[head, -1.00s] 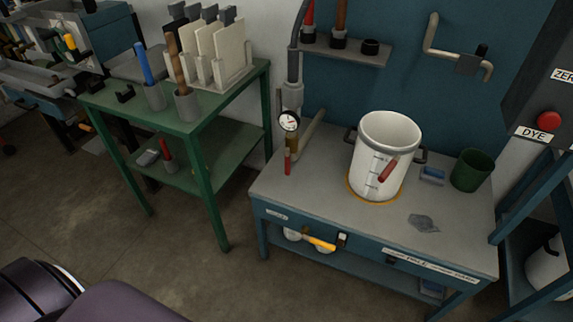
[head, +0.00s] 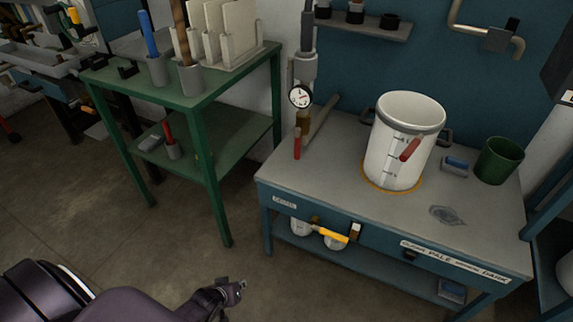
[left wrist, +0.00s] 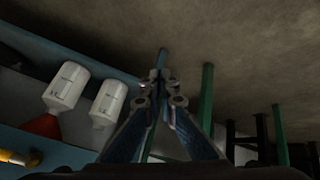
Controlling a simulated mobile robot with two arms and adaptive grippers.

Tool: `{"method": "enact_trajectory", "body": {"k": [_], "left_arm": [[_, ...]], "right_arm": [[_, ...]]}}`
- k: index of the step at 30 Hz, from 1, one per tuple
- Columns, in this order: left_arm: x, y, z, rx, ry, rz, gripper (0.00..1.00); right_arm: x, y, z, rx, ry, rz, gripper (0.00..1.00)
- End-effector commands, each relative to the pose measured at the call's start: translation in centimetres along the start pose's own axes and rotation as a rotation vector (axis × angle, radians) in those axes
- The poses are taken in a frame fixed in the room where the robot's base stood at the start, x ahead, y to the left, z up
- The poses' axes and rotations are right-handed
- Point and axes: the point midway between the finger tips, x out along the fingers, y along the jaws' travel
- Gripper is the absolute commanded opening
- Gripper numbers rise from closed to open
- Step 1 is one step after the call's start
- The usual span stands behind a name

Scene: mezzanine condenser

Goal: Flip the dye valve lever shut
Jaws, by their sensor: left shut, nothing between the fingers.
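A red lever (head: 297,143) hangs upright beside a brass valve body (head: 303,119), under a round gauge (head: 300,96) at the left back of the blue workbench. I cannot read a label that marks it as the dye valve. A second red handle (head: 411,149) shows in front of the white pot (head: 400,165). My left gripper (head: 240,286) is low at the bottom of the head view, in front of the bench and well apart from both red handles. In the left wrist view its fingers (left wrist: 163,78) are together and empty. My right gripper does not show.
The blue workbench (head: 330,184) carries a green bin (head: 498,160) and a blue block (head: 455,166). White bottles and a yellow-handled item (head: 331,235) sit below its top. A green table (head: 225,90) stands at left. Floor (head: 190,250) between them is free.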

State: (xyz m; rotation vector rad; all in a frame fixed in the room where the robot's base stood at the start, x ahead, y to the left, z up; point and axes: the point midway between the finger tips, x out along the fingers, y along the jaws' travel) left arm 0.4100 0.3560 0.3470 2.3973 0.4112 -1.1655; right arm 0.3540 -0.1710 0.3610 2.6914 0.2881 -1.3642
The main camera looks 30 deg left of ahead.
Motion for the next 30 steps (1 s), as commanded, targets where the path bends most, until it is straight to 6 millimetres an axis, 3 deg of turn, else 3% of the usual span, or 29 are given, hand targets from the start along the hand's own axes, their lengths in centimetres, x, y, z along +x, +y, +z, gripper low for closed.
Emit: {"method": "enact_trajectory", "body": {"k": [1, 6, 15, 21, 30], "left_arm": [[1.4, 0.3, -2.1, -0.052, 0.045, 0.023, 0.00], [2.4, 2.6, -9.7, -0.235, 0.165, 0.117, 0.00], [0.7, 7.3, -21.4, -0.531, 0.320, 0.349, 0.00], [-2.3, 10.7, -27.2, -0.689, 0.370, 0.528, 0.00], [-7.8, 14.6, -32.9, -0.869, 0.380, 0.776, 0.00]], "right_arm": [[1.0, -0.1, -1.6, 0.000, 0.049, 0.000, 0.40], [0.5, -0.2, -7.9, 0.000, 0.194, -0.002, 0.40], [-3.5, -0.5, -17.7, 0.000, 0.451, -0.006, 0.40], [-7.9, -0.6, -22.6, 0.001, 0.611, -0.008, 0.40], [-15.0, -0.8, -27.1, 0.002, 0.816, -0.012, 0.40]]}}
